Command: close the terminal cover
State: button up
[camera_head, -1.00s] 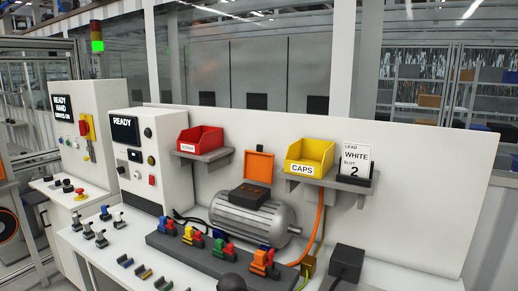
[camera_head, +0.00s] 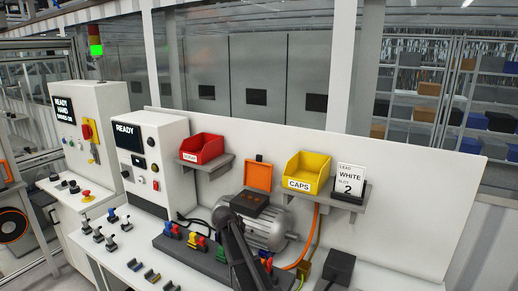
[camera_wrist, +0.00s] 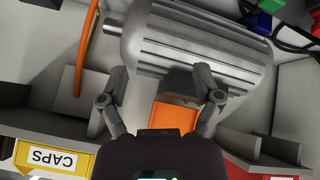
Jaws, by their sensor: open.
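The orange terminal cover (camera_head: 258,176) stands open and upright behind the dark terminal box (camera_head: 248,202) on top of the grey ribbed motor (camera_head: 272,232). In the wrist view, which is turned over, the orange cover (camera_wrist: 173,118) lies between the two fingers of my gripper (camera_wrist: 162,82), partly hidden by the gripper body. The dark terminal box (camera_wrist: 188,82) and the motor (camera_wrist: 195,42) show beyond it. My gripper is open and spans wider than the cover. I cannot tell whether a finger touches the cover.
A red bin (camera_head: 201,149) and a yellow CAPS bin (camera_head: 306,172) sit on shelves either side of the cover. A slot card (camera_head: 349,180) stands to the right. An orange cable (camera_head: 312,235) hangs beside the motor. Coloured connectors (camera_head: 195,240) stand in front.

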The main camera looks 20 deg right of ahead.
aim_at(258, 158)
jog(key=w+d+r+m+t+h+p, duration=0.1)
jog(key=w+d+r+p, duration=0.2)
jog(key=w+r, duration=0.4)
jog(key=w+d+r+m+t+h+p, duration=0.1)
jog(key=w+d+r+t+h+p, duration=0.1)
jog(key=w+r+p, duration=0.4)
jog(key=w+d+r+m+t+h+p, duration=0.1)
jog(key=w+d+r+p, duration=0.3)
jog(key=w+r, duration=0.5)
jog(key=shift+w+r+m+h, duration=0.3)
jog(key=shift+w+r, duration=0.05)
jog(key=b+x, duration=0.4)
jog(key=x, duration=0.9)
jog(key=shift+w+a, duration=0.15)
jog(key=shift+w+d+f+b, duration=0.15)
jog(key=shift+w+d+b, duration=0.05)
jog(key=shift+d+b, duration=0.25)
grip_shut()
jog(key=shift+d, duration=0.15)
jog(key=shift+a, duration=0.2)
